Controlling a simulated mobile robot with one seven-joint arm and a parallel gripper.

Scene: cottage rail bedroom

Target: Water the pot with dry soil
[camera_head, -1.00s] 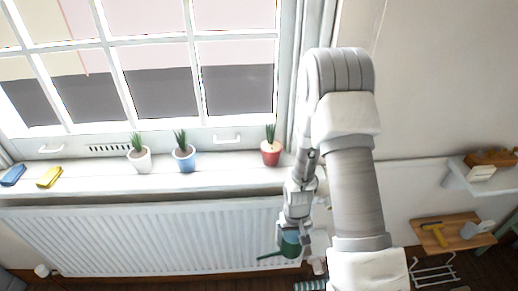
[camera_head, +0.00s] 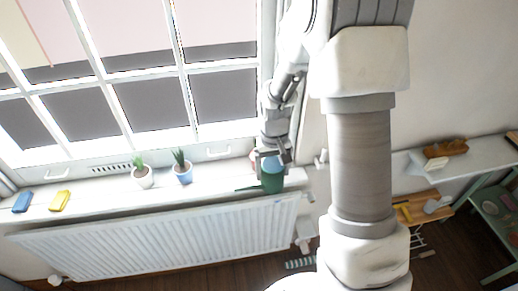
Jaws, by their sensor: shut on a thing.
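A green watering can (camera_head: 271,182) is held in my gripper (camera_head: 270,157) at the right end of the windowsill, its spout pointing left. My gripper is shut on it. A white pot (camera_head: 143,180) and a blue pot (camera_head: 183,174), each with a spiky green plant, stand on the sill to the left of the can. The red pot is almost wholly hidden behind the can and gripper. I cannot tell the soil in any pot from this view.
A blue object (camera_head: 22,202) and a yellow object (camera_head: 60,200) lie at the sill's left end. A white radiator (camera_head: 160,240) is below the sill. Window handles stick out behind the pots. A shelf (camera_head: 480,157) is on the right wall.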

